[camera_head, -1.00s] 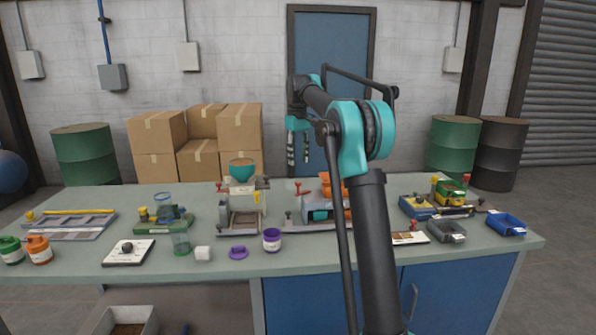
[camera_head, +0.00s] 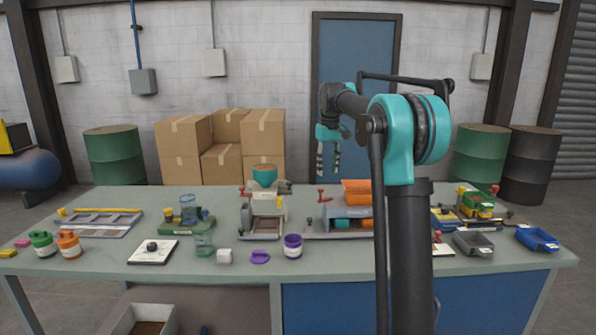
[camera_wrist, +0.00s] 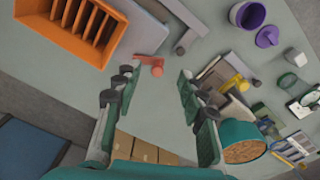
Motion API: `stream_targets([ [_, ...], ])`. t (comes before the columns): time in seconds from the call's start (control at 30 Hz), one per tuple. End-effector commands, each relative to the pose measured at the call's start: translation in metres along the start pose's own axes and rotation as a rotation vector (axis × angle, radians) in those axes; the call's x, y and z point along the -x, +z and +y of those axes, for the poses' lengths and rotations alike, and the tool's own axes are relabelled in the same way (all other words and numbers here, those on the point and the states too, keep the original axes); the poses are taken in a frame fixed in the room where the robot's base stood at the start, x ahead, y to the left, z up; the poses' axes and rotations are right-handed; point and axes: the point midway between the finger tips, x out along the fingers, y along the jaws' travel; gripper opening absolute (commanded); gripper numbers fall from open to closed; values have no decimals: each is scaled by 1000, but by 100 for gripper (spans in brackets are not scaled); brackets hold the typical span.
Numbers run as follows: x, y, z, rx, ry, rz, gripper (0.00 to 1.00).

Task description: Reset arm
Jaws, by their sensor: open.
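My gripper (camera_head: 328,158) hangs in the air above the back of the bench, in front of the blue door. Its two fingers are apart with nothing between them. In the wrist view my gripper (camera_wrist: 152,95) also shows open and empty, with the grey-green bench top (camera_wrist: 160,25) beyond the fingertips. The sack filler with its teal hopper (camera_head: 265,176) stands left of my gripper. The filled hopper (camera_wrist: 243,150) also shows at the lower right of the wrist view, beside the fingers and apart from them.
An orange slotted bin (camera_head: 357,192) stands right of the filler. A purple jar (camera_head: 292,246), a purple lid (camera_head: 260,257) and a white cube (camera_head: 224,256) lie along the front. Blue (camera_head: 537,239) and grey (camera_head: 474,243) trays sit at the right. Cardboard boxes (camera_head: 183,150) stand behind.

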Motion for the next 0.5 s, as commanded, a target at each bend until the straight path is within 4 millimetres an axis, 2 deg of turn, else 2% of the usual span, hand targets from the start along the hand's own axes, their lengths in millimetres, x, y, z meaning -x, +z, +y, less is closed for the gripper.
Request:
stream_targets([
  [0.03,-11,19,-2,-23,5,16,41],
  [0.27,-71,106,-17,-135,29,94,41],
  [0.47,-133,198,-41,-231,46,163,41],
  [0.5,-146,218,-47,-251,49,176,41],
])
